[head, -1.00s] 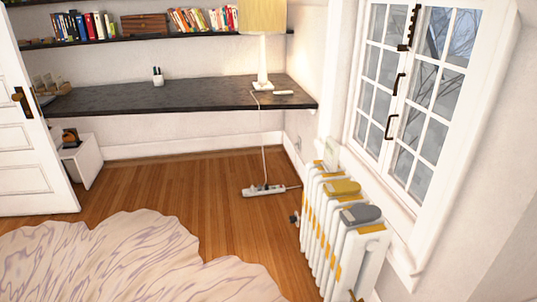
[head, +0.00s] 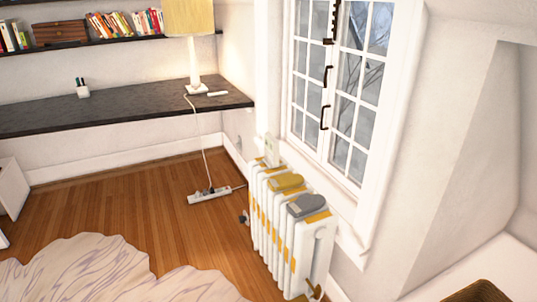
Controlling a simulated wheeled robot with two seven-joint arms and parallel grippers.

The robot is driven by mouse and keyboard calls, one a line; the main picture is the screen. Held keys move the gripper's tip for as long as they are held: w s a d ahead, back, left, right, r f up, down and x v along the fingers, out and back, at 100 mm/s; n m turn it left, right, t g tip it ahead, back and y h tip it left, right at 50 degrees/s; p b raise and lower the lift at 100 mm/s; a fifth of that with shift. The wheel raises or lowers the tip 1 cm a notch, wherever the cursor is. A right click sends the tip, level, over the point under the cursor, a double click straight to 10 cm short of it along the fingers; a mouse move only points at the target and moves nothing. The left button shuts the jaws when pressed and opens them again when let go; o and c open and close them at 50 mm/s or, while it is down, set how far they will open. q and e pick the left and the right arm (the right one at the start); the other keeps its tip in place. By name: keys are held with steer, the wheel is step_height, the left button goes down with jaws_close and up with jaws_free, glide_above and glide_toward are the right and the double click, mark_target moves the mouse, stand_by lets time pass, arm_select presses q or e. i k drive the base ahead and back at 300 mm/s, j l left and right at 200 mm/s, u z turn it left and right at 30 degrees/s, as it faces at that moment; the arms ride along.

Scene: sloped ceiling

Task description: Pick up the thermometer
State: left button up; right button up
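I cannot make out a thermometer for certain. A small white slim object (head: 217,93) lies on the dark desk beside the lamp; it is too small to identify. A pale upright object (head: 271,150) stands at the far end of the white radiator (head: 268,228), against the wall by the window. Neither of my grippers is in view.
The dark desk (head: 110,108) holds a lamp (head: 190,20) and a pen cup (head: 83,91). A power strip (head: 209,195) with cords lies on the wooden floor (head: 140,205) left of the radiator. A pale wavy rug (head: 80,270) covers the front left. Open floor lies between.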

mark_target(271, 145)
steer(key=z, duration=0.45)
steer(key=i+j+z, duration=0.5)
steer(key=j+z, duration=0.25)
steer(key=i+j, duration=0.15)
steer(key=j, duration=0.2)
steer(key=i+j+z, duration=0.1)
steer(key=j, duration=0.25)
steer(key=i+j, duration=0.25)
steer(key=j, duration=0.15)
steer(key=i+j+z, duration=0.1)
steer(key=j, duration=0.25)
steer(key=i+j, duration=0.2)
steer(key=j, duration=0.2)
steer(key=i+j+z, duration=0.1)
steer(key=j, duration=0.25)
steer(key=i, duration=0.05)
